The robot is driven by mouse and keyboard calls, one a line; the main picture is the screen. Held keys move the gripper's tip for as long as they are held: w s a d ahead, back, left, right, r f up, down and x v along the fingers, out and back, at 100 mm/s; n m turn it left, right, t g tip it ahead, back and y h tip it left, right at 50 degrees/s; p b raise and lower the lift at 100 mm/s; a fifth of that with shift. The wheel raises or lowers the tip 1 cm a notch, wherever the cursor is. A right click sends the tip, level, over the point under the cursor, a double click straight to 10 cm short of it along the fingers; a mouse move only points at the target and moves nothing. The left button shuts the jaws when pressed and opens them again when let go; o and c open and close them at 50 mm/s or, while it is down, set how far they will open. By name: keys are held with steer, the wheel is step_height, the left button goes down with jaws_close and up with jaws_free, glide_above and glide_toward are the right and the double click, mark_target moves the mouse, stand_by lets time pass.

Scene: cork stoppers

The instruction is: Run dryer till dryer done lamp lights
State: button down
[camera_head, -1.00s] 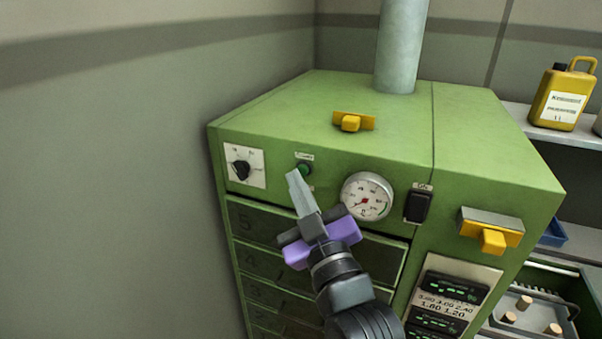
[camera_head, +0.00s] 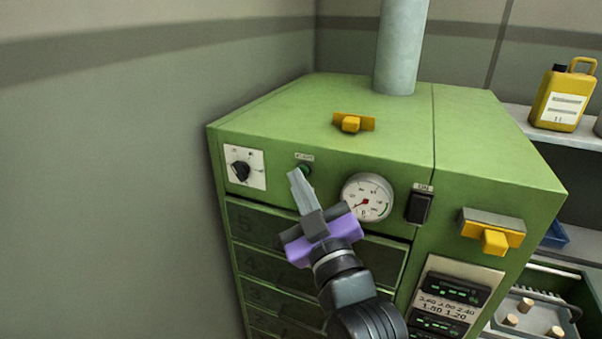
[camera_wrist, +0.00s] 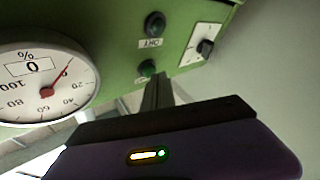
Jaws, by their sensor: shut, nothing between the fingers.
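The green dryer cabinet (camera_head: 290,115) fills the middle of the head view. In the wrist view, a dark round lamp (camera_wrist: 154,23) beside an upside-down "DRY" label looks unlit. The gripper hides it in the head view. A round gauge (camera_head: 367,197) with a red needle is right of the gripper.
A black knob (camera_head: 241,170) is left of the button; a black switch (camera_head: 419,207) marked ON is right of the gauge. Yellow handles (camera_head: 351,123) are on the cabinet. A wall stands close at left. A yellow canister (camera_head: 563,98) is on a shelf at right.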

steer(key=shift+w, duration=0.1)
stand_by(0.5)
steer(key=shift+s+a+p, duration=0.3)
steer(key=shift+s+p, duration=0.1)
steer(key=shift+s, duration=0.4)
steer(key=shift+s+a+p, duration=0.25)
steer(key=shift+s, duration=0.55)
steer(key=shift+s+a+p, duration=0.25)
steer(key=shift+s+a, duration=0.05)
steer(key=shift+s, duration=0.45)
steer(key=shift+s+a+p, duration=0.25)
steer(key=shift+s, duration=0.55)
